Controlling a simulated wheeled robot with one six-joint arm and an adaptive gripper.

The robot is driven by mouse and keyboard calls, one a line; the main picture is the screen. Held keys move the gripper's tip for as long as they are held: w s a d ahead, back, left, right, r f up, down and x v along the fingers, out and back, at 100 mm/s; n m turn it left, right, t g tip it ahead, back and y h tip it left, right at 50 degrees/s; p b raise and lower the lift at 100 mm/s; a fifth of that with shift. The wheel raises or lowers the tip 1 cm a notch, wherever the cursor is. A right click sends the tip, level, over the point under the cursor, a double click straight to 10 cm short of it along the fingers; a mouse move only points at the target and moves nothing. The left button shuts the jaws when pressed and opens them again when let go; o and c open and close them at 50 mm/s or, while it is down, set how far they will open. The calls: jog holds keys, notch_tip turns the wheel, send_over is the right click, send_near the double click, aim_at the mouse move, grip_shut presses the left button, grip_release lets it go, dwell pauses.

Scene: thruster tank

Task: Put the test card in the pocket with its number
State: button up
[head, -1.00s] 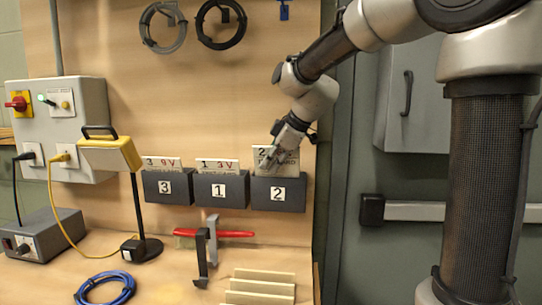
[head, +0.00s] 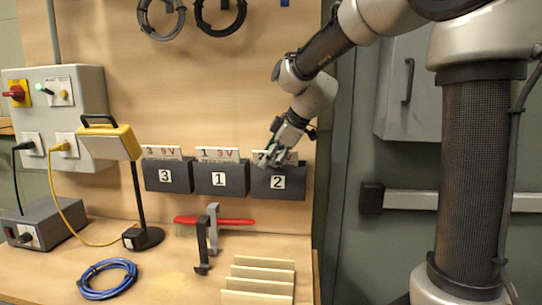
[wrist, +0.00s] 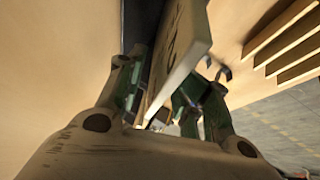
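The test card (head: 291,157) is pale with a dark number, partly hidden by my fingers. It stands in the pocket marked 2 (head: 303,182), the right one of three dark pockets, with only its upper strip above the rim. My gripper (head: 270,156) is at the top of this pocket, shut on the card. In the wrist view the card (wrist: 190,50) runs between the two fingers of my gripper (wrist: 162,90), its pale edge towards the camera. The card's lower part is hidden in the pocket.
The pockets marked 3 (head: 182,177) and 1 (head: 235,181) hold cards reading 9V and 3V. Below are a grey bracket (head: 213,230) with a red-handled tool (head: 235,221), a slatted wooden rack (head: 262,273) and a blue cable coil (head: 107,279).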

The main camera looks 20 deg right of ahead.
jog(key=shift+d, duration=0.1)
jog(key=shift+r, duration=0.15)
jog(key=v, duration=1.1)
jog(key=shift+s+d+r, duration=0.15)
jog(key=shift+s+r, duration=0.15)
jog(key=s+d+f+m+h, duration=0.1)
jog(key=s+d+f+m, duration=0.2)
jog(key=s, duration=0.5)
jog(key=s+d+f+m+h, duration=0.1)
jog(key=s+d+f+m, duration=0.3)
jog(key=s, duration=0.5)
jog(key=s+d+f+m+g+h, duration=0.1)
jog(key=s+d+f+m+h, duration=0.1)
jog(key=s+d+f+m, duration=0.2)
jog(key=s+f+m, duration=0.2)
jog(key=s+m, duration=0.1)
jog(key=s, duration=0.1)
jog(key=shift+s+d+m, duration=0.2)
jog(key=shift+d+m, duration=0.05)
jog(key=shift+m, duration=0.05)
